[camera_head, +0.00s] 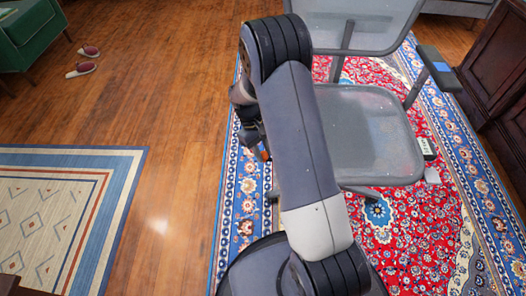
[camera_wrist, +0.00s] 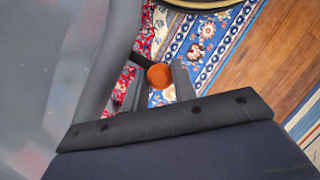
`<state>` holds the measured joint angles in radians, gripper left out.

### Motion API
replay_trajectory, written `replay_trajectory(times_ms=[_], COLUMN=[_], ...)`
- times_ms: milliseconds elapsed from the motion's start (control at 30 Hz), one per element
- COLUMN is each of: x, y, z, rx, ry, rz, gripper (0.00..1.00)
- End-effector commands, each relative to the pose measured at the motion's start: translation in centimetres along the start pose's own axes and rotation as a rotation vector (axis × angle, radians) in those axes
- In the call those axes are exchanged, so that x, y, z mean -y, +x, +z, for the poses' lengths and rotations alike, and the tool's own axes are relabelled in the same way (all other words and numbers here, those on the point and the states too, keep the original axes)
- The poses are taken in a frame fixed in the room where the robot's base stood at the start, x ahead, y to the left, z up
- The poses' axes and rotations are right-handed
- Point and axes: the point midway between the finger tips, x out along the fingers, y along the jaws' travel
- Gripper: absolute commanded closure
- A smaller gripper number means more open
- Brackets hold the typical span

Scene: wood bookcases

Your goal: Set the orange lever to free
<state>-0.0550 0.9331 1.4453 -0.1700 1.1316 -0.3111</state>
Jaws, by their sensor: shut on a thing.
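The orange lever (camera_wrist: 160,76) shows as a round orange end on a dark stem at the side of the grey office chair (camera_head: 365,135). In the wrist view my gripper (camera_wrist: 157,88) has one finger on each side of the lever and is shut on it. The chair's seat edge (camera_wrist: 105,75) runs close along the left of that view. In the head view a small bit of orange (camera_head: 265,154) shows beside my arm, left of the seat. My arm hides most of the gripper there. The lever's setting cannot be read.
The chair stands on a red and blue patterned rug (camera_head: 400,230). A dark wood cabinet (camera_head: 497,70) stands at the right. Wood floor lies open to the left, with a beige and blue rug (camera_head: 60,215), slippers (camera_head: 82,69) and a green armchair (camera_head: 30,35).

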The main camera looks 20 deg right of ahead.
Motion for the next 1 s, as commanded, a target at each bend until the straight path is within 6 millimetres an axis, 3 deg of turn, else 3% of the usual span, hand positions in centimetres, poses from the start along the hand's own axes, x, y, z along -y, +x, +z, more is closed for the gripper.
replay_trajectory(times_ms=[467,500,733,1000], x=[-0.12,-0.12,-0.11,-0.11], y=[-0.04,-0.04,-0.04,-0.33], z=[-0.08,-0.07,-0.08,-0.07], rx=[0.000,0.000,0.000,-0.001], ry=[0.016,0.016,0.015,0.014], rz=[-0.006,-0.006,-0.006,-0.005], gripper=[1.00,0.71,0.53,0.53])
